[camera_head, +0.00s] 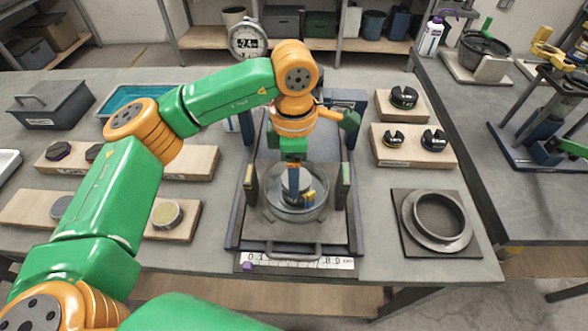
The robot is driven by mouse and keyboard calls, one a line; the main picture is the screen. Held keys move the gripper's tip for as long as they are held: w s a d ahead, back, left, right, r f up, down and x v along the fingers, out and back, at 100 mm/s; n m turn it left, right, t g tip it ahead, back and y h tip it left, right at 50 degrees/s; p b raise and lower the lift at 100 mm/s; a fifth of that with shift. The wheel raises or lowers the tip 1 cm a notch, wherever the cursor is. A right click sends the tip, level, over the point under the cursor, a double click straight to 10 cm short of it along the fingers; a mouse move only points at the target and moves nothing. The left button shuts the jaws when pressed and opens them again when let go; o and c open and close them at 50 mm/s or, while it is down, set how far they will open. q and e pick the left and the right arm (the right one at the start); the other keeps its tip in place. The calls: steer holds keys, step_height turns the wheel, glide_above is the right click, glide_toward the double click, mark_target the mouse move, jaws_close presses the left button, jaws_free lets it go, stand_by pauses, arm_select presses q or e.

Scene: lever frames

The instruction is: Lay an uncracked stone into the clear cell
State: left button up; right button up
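The clear cell (277,208) is a round transparent dish on the grey press base, between two upright posts. My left gripper (294,186) points straight down into the middle of the cell. A grey round piece shows beside its fingertips, with a small yellow part at the right. I cannot tell whether the fingers hold the piece. On the left front wooden board (120,222), a grey disc (62,206) lies at the left, and a pale round stone (166,213) sits at the right. Cracks are too small to tell. My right gripper is not in view.
Dark discs (58,150) lie on the left rear board, partly behind my arm. Slotted weights (434,140) sit on boards at the right. A grey ring (438,217) lies on a dark plate. A ruler strip (300,262) runs along the front.

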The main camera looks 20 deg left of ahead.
arm_select(q)
steer(key=shift+f+b, duration=0.15)
steer(key=shift+b, duration=0.15)
stand_by(0.5)
steer(key=o, duration=1.4)
